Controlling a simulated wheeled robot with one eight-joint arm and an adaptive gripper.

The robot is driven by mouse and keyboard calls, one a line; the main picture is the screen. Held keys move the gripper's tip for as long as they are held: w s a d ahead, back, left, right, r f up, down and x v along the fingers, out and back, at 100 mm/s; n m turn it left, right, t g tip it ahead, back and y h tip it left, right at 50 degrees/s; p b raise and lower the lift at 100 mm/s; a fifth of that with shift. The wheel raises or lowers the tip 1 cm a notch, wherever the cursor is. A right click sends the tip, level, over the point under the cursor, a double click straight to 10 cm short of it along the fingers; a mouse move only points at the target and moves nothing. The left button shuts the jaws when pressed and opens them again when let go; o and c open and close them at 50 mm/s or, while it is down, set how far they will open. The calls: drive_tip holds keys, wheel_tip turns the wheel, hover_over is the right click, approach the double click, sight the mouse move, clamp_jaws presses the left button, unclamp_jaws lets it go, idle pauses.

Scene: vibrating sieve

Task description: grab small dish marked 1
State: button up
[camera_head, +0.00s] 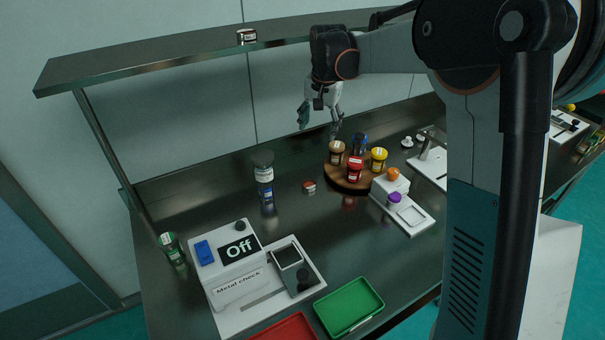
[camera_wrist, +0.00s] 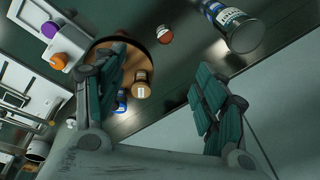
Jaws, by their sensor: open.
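A similar small dish (camera_head: 246,36) stands on the overhead shelf. I cannot read a number on either one. My gripper (camera_head: 320,122) is open and empty, fingers pointing down, above the back of the table behind the board. In the wrist view both fingers of my gripper (camera_wrist: 158,68) are spread wide with nothing between them.
The round wooden board (camera_head: 336,179) holds several lidded jars. A tall jar stack (camera_head: 263,168) stands left of the table dish. The metal check box (camera_head: 229,265), a green tray (camera_head: 350,307) and a red tray (camera_head: 287,329) are in front. The shelf (camera_head: 150,66) overhangs the back.

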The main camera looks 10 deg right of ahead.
drive_tip(key=w+f+m+g, duration=0.1)
drive_tip(key=w+f+m, duration=0.1)
drive_tip(key=w+f, duration=0.55)
drive_tip(key=m+g, duration=0.1)
hover_over(309, 181)
drive_tip(key=s, duration=0.2)
wheel_tip(309, 181, down, 10)
drive_tip(key=f+b, duration=0.2)
drive_tip(key=f, duration=0.5)
drive_tip(key=f+b, duration=0.3)
drive_tip(key=f, duration=0.4)
drive_tip(key=shift+s+a+f, duration=0.1)
drive_tip(key=shift+a, duration=0.1)
drive_tip(key=shift+c, duration=0.6)
drive_tip(key=c, duration=1)
